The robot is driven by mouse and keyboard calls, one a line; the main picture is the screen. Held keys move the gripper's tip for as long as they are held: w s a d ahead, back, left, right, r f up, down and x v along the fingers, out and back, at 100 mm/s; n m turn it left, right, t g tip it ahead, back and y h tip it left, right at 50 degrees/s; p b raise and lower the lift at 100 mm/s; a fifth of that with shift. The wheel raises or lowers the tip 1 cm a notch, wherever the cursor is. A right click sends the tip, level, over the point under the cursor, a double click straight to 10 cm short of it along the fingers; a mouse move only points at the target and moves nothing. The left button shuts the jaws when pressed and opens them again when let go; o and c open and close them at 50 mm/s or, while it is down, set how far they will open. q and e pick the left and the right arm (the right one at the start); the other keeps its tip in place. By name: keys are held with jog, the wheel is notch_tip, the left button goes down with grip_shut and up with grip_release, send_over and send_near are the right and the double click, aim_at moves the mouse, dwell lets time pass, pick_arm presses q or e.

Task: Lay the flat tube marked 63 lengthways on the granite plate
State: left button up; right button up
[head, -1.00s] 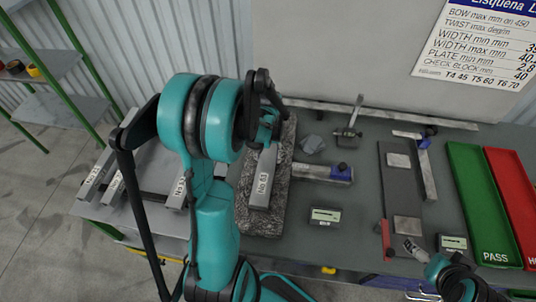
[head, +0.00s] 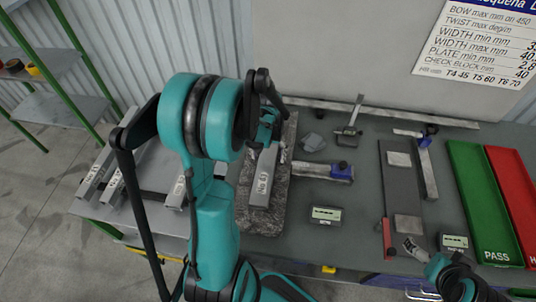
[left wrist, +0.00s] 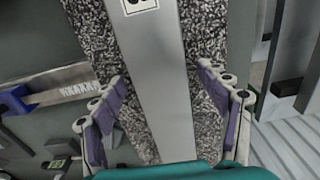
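The flat grey tube marked 63 (head: 264,178) lies lengthways along the speckled granite plate (head: 243,200), its label facing up. In the left wrist view the tube (left wrist: 155,75) runs down the middle with granite (left wrist: 207,30) showing on both sides. My left gripper (head: 268,133) is over the far part of the tube, partly hidden by its own wrist. In the left wrist view its two fingers (left wrist: 165,88) are spread, one on each side of the tube, with a gap visible at the right finger.
More marked tubes (head: 98,172) lie on the rack at the left. Right of the granite are a blue-ended tool (head: 322,171), a small display box (head: 326,215) and a stand (head: 348,130). Further right are a dark plate (head: 402,185), a green PASS tray (head: 483,200) and a red tray (head: 513,180).

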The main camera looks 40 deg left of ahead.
pick_arm(q)
notch_tip(320, 180, up, 12)
dwell(0.6)
dwell(0.5)
jog(key=s+d+f+m+t+b, duration=0.3)
jog(key=d+b, duration=0.1)
jog(key=d, duration=0.5)
jog(key=s+d+f+m+t+b, duration=0.2)
jog(key=s+d+f+t+b, duration=0.1)
jog(key=d, duration=0.6)
jog(key=shift+s+m+t+b, duration=0.4)
jog(key=shift+s+t+b, duration=0.3)
jog(key=shift+b, duration=0.3)
